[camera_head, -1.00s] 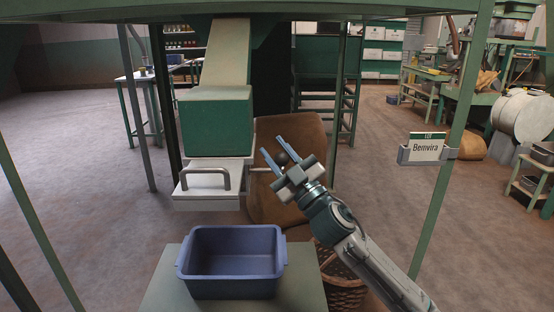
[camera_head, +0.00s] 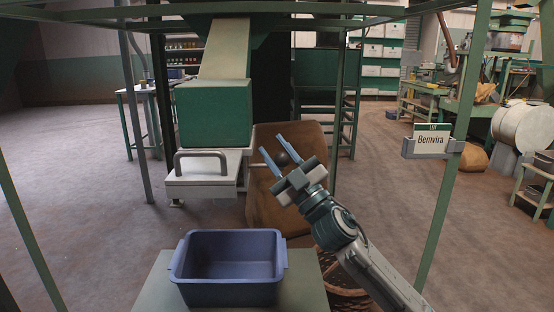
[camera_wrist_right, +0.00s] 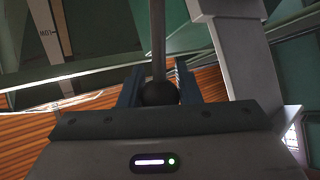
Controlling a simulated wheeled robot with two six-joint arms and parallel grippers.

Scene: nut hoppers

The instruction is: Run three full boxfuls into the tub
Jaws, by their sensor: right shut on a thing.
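The blue tub (camera_head: 228,292) stands on a low green stand below the chute, and its visible inside looks empty. Above it hangs a green box (camera_head: 213,115) with a pale metal slide housing (camera_head: 200,188) and a grey bar handle (camera_head: 201,155) under it. My right gripper (camera_head: 281,157) is right of the housing, shut on a dark round knob (camera_head: 283,159). In the right wrist view the knob (camera_wrist_right: 159,93) sits between the fingers, with a rod running up from it. My left gripper is out of view.
A sloping chute (camera_head: 225,48) leads down to the green box. A brown sack (camera_head: 262,215) stands behind my right gripper, and a wicker basket (camera_head: 345,297) is below my arm. A green post holds a "Benvira" sign (camera_head: 432,141) at right.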

